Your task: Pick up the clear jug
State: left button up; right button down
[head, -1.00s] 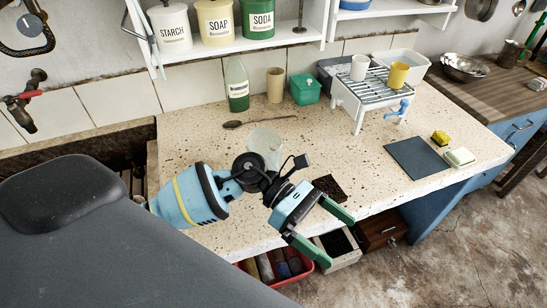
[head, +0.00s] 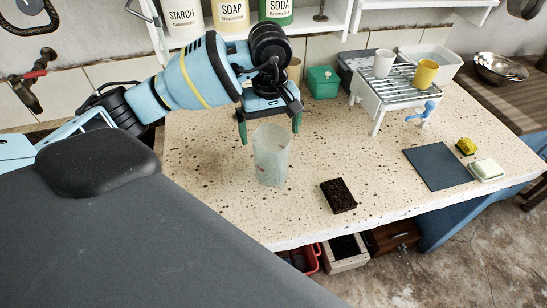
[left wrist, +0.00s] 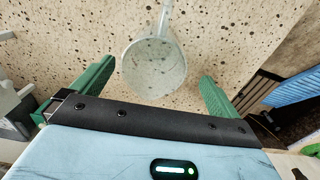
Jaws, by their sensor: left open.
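The clear jug (head: 271,158) stands upright on the speckled stone counter, with faint red marks on its side. In the left wrist view the jug (left wrist: 154,67) shows from above, with its round mouth and a handle at the top of the picture. My left gripper (head: 270,134) is open, its two green fingers pointing down just behind and above the jug. In the wrist view the fingers (left wrist: 157,88) lie to either side of the jug's near edge, with gaps on both sides. Neither finger clearly touches it. My right gripper is not in view.
A dark brush or sponge block (head: 338,195) lies right of the jug.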

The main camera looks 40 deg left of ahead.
aim_at(273, 138)
pick_arm(q)
jog(key=shift+w+d+f+p, duration=0.1)
jog(key=shift+f+p, duration=0.1)
jog(key=shift+f, duration=1.6)
jog(key=shift+w+d+f+p, duration=0.1)
jog(key=shift+f+p, duration=0.05)
jog(key=shift+f, duration=1.6)
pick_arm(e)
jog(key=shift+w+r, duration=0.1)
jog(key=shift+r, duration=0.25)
pick_arm(q)
jog(key=c, duration=1.2)
jog(key=shift+r, duration=0.2)
jog(key=s+d+r+b, duration=0.1)
jog(key=s+d+r, duration=0.3)
jog(key=s+d, duration=0.6)
jog(key=shift+s+d+r, duration=0.25)
jog(key=shift+d+r, duration=0.1)
jog(key=shift+d, duration=0.7)
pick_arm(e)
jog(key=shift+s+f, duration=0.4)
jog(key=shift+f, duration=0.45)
